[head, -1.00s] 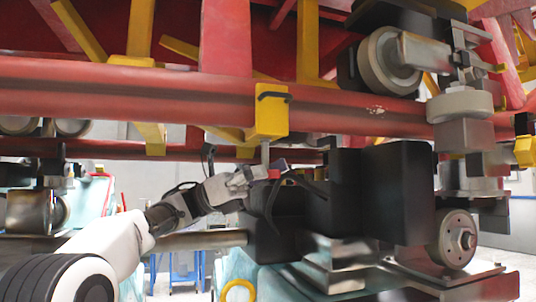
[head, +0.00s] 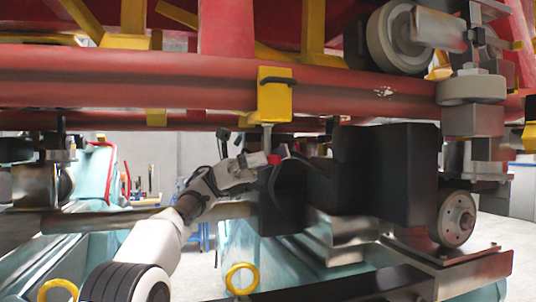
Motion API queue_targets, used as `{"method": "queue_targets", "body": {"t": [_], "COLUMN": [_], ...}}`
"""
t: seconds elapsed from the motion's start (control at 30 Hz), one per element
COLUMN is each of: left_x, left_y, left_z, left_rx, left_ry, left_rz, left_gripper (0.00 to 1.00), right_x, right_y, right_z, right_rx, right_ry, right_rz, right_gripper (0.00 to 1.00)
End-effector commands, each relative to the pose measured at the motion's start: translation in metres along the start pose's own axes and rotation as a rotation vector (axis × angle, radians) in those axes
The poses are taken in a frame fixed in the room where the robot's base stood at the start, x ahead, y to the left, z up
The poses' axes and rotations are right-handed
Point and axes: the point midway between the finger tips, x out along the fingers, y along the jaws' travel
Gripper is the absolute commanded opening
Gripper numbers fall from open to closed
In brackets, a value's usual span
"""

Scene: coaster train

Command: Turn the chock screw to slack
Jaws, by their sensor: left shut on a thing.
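A yellow block (head: 275,98) with a dark handle hangs on the red tube. The chock screw (head: 267,138) shows as a thin grey shaft running down from under this block. My left gripper (head: 262,163) is at the lower end of the shaft, shut on it. The arm reaches there from the lower left. A small red piece (head: 273,160) shows right at the fingertips; I cannot tell what it belongs to. The fingers hide the screw's lower end. My right gripper is not in view.
The red tube (head: 150,82) crosses above the gripper. Black blocks (head: 385,170) stand close on its right. Wheels (head: 457,219) sit at the right. A teal beam (head: 270,265) with a yellow ring (head: 241,279) lies below. Some open floor shows at left.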

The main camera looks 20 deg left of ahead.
Motion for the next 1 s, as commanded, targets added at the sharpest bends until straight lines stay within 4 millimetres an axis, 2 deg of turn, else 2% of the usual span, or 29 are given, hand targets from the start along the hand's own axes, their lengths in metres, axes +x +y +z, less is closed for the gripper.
{"method": "queue_targets", "body": {"t": [0.1,0.13,0.67,0.83,1.0], "left_x": [0.000,0.000,0.000,-0.002,-0.004], "left_y": [0.001,0.001,0.000,0.000,0.004], "left_z": [-0.004,-0.004,-0.001,-0.006,-0.011], "left_rx": [-0.006,-0.006,0.005,0.036,0.126], "left_ry": [0.005,0.005,0.001,0.000,0.000], "left_rz": [-0.002,-0.002,0.009,0.086,0.295], "left_gripper": [0.02,0.38,0.38,0.38,0.38], "right_x": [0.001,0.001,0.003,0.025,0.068], "right_y": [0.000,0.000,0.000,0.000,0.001], "right_z": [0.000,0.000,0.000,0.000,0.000], "right_rx": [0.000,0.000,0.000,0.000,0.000], "right_ry": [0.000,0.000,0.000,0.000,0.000], "right_rz": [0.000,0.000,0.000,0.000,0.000], "right_gripper": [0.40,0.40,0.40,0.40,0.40]}}
